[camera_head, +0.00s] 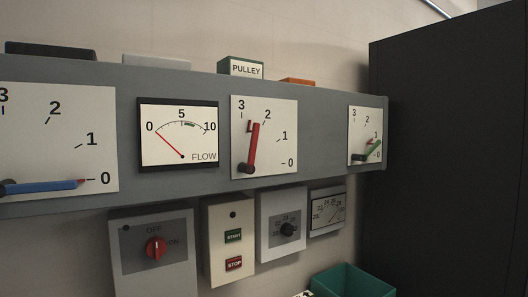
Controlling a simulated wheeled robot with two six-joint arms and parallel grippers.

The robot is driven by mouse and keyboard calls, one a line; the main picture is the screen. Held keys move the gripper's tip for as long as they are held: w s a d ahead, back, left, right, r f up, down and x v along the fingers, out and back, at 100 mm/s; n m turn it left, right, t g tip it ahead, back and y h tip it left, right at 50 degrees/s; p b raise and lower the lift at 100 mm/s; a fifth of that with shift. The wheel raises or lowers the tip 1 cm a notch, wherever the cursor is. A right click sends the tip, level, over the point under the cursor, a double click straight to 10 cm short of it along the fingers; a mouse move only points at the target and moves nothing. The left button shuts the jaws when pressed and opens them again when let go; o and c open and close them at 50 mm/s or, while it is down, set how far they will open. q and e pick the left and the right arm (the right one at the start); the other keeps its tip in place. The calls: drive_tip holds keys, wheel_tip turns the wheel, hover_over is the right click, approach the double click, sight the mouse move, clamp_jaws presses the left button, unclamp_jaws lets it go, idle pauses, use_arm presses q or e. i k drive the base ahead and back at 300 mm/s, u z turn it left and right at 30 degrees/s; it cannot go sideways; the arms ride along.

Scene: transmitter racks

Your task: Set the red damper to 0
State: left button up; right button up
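The red damper (253,148) is a red lever on a white square plate (278,172) in the middle of the grey panel. The plate is marked 3, 2, 1 and 0, from upper left round to lower right. The lever points up, its tip between the 3 and 2 marks, and a small red handle part shows at its upper end. Neither of my grippers is in view, and nothing covers the lever.
Blue lever (40,187) points at 0; green lever (369,151) points up right. FLOW gauge (179,134) needle is at 0. Below hang a red knob box (154,248), START/STOP box (230,245) and black-knob box (283,222). A dark cabinet (450,150) stands right; green bin (350,280) sits below.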

sight(249, 167)
drive_tip(key=u, duration=1.2)
drive_tip(key=k, duration=1)
drive_tip(key=z, duration=1.35)
drive_tip(key=i, duration=0.5)
